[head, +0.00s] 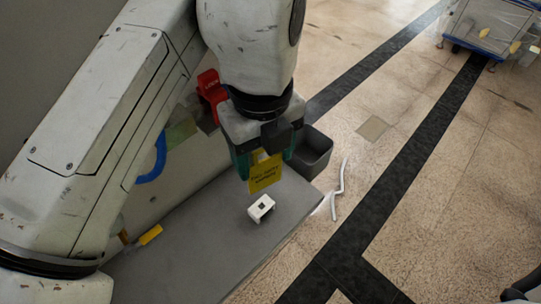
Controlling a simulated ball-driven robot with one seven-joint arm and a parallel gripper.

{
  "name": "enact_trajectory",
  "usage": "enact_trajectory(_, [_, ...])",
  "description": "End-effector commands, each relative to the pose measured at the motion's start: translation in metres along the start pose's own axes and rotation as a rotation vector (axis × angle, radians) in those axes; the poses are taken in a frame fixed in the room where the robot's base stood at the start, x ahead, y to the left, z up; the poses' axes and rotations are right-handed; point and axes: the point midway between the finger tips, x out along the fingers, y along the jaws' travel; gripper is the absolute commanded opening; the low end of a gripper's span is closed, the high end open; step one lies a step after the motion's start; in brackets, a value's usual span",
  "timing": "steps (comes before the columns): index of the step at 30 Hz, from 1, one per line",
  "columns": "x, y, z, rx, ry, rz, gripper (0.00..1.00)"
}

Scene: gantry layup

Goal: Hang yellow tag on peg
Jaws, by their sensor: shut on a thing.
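The yellow tag (265,175) with dark lettering hangs from my gripper (266,161), which is shut on its upper part. The gripper's green fingers sit on either side of the tag. The tag is above the grey work surface (185,268), behind a small white block in the picture. I cannot make out a peg for certain; my arm hides part of the area at the left and back.
A small white block with a dark opening (261,207) sits on the grey surface. A dark grey bin (314,152) stands at the surface's right edge. A red lock-shaped thing (210,90) and a yellow-handled thing (150,235) are at the left. Open floor lies at the right.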

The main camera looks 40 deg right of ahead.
Motion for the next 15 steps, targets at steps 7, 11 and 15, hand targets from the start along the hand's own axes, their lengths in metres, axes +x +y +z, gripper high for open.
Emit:
enact_trajectory(7, [0.002,0.004,0.013,-0.001,0.001,0.0,0.36])
enact_trajectory(11, [0.002,0.005,0.02,-0.001,0.0,0.0,0.36])
enact_trajectory(15, [0.003,0.007,0.027,-0.001,0.0,0.0,0.36])
